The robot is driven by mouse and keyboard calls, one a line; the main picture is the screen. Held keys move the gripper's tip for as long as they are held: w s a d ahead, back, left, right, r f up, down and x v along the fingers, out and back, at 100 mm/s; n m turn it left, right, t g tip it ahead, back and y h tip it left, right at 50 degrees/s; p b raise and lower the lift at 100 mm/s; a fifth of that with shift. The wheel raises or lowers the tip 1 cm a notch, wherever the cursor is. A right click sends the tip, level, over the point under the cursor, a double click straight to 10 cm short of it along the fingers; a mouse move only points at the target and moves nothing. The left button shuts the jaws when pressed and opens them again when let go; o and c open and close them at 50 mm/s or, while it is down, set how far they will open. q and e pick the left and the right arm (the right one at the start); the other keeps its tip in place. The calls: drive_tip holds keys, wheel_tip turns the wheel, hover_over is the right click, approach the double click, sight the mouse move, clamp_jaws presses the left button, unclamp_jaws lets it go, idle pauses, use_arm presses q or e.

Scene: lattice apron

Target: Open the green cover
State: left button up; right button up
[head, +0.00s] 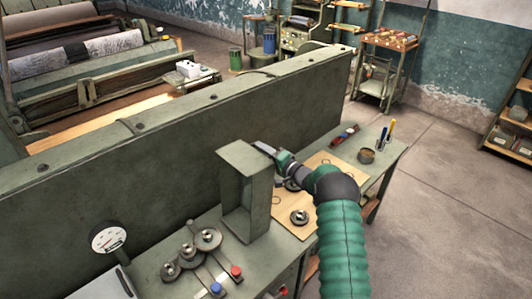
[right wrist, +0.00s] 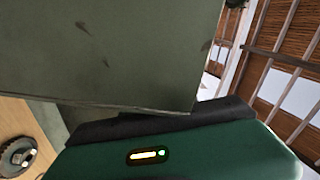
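The green cover (head: 260,205) is a tall, boxy grey-green sheet-metal piece. It stands upright on the bench against the long green machine wall, and a slanted flap-like panel (head: 242,163) shows at its top. My right gripper (head: 264,149) is at the cover's upper right edge, with its fingers partly hidden there. In the right wrist view, a flat grey-green panel (right wrist: 110,50), apparently the cover, fills the upper left, right against the dark finger part. I cannot tell whether the fingers touch it or how far apart they are. My left gripper is not in view.
Left of the cover are metal knobs (head: 188,250), a red button (head: 236,271), a blue button (head: 215,288) and a dial gauge (head: 108,238). Right of it, a wooden board (head: 318,168) holds metal rings; a tin (head: 367,156) stands beyond. Floor (head: 440,210) on the right is clear.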

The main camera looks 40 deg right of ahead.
drive_tip(key=s+b, duration=0.3)
drive_tip(key=s, duration=1.3)
drive_tip(key=shift+s+d+b, duration=0.3)
drive_tip(key=shift+s+d, duration=0.05)
drive_tip(key=shift+d, duration=0.05)
drive_tip(key=shift+f, duration=0.1)
